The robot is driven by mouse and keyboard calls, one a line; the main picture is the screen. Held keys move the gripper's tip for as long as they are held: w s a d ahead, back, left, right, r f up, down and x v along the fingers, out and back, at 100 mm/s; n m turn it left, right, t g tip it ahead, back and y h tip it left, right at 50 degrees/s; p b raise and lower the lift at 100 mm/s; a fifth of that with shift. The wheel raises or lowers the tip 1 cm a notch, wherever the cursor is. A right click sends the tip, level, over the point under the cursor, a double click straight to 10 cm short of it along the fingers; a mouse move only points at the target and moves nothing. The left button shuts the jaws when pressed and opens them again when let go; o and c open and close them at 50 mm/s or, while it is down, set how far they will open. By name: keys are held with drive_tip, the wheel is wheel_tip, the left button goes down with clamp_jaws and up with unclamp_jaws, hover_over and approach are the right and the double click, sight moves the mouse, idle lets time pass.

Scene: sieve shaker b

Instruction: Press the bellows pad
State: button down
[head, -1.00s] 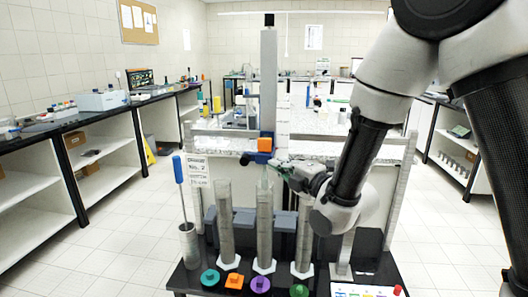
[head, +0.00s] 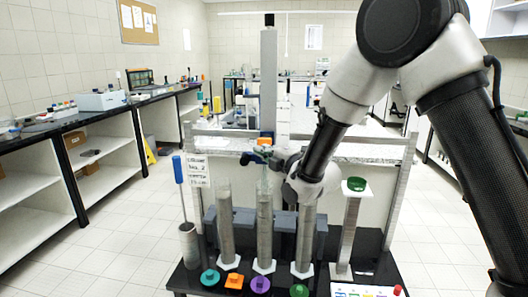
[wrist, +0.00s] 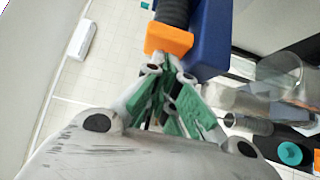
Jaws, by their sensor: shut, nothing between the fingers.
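In the wrist view a black ribbed bellows (wrist: 174,12) ends in an orange pad (wrist: 168,39), beside a blue block (wrist: 207,40). The orange pad (head: 266,140) and blue block (head: 249,157) also show in the head view, at the front of the tall grey column. My gripper (wrist: 168,64) is shut and empty, its green-sided fingers meeting right by the orange pad's edge. I cannot tell whether they touch it. In the head view my gripper (head: 264,160) partly hides the blue block.
Several clear cylinders stand below, including the middle one (head: 264,232), with coloured caps in front, such as the purple one (head: 260,285). A post at the right bears a green disc (head: 357,184). A blue-handled brush (head: 178,170) stands at the left.

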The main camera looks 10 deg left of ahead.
drive_tip(key=shift+w, duration=0.1)
drive_tip(key=shift+w, duration=0.9)
drive_tip(key=shift+d, duration=0.1)
drive_tip(key=v, duration=1.2)
